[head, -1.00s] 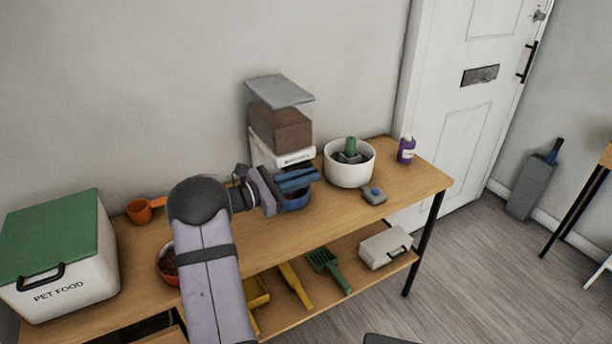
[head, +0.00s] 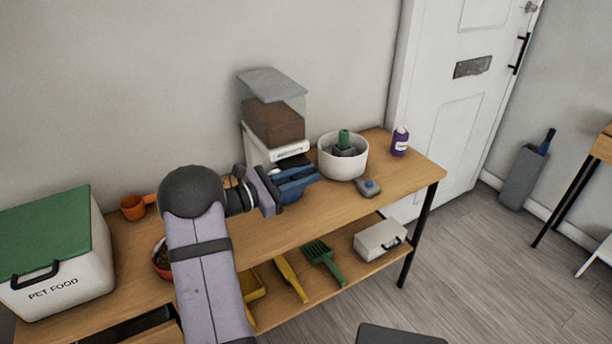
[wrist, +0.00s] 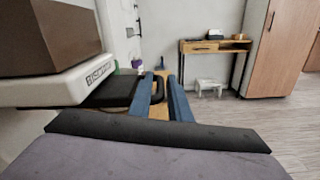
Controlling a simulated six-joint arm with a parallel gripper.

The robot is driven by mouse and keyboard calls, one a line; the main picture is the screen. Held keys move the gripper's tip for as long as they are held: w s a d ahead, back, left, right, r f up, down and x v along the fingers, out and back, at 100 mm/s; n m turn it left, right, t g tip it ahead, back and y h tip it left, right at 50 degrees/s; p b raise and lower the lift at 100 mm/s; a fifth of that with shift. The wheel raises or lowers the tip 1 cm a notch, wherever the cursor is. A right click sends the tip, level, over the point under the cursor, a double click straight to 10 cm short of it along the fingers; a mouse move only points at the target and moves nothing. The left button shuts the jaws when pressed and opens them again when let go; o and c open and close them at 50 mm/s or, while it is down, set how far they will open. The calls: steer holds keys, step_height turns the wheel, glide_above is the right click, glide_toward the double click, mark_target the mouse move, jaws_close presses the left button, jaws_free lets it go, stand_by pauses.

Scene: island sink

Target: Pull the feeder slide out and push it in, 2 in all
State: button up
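The pet feeder (head: 272,125) stands against the wall, with a clear bin of brown kibble on a white base. Its black slide (head: 293,161) sticks out of the base front; the slide also shows in the wrist view (wrist: 112,93), below the white base. A black loop handle (wrist: 160,88) is at its outer end. My gripper (head: 297,181) is in front of the feeder. In the head view, my gripper hides the handle.
A white pot (head: 343,165) and a grey gadget (head: 367,187) stand to the right, a purple bottle (head: 400,142) beyond. The pet food box (head: 52,275) and orange cup (head: 133,207) are left.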

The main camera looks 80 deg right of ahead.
steer(key=v, duration=0.7)
steer(key=shift+b, duration=0.4)
steer(key=shift+w+a, duration=0.1)
jaws_close()
steer(key=w+a+r+n+t+h+p, duration=0.1)
steer(key=w+a+r+p, duration=0.1)
steer(key=w, duration=0.1)
steer(key=s+a+f+n+t+h, duration=0.1)
steer(key=s+a+f+n, duration=0.1)
steer(key=n, duration=0.8)
steer(key=s+a+f+n+t+h, duration=0.1)
steer(key=s+a+n, duration=0.2)
steer(key=a+n, duration=0.3)
steer(key=n, duration=0.3)
steer(key=shift+s+f+n, duration=0.35)
steer(key=shift+n, duration=0.05)
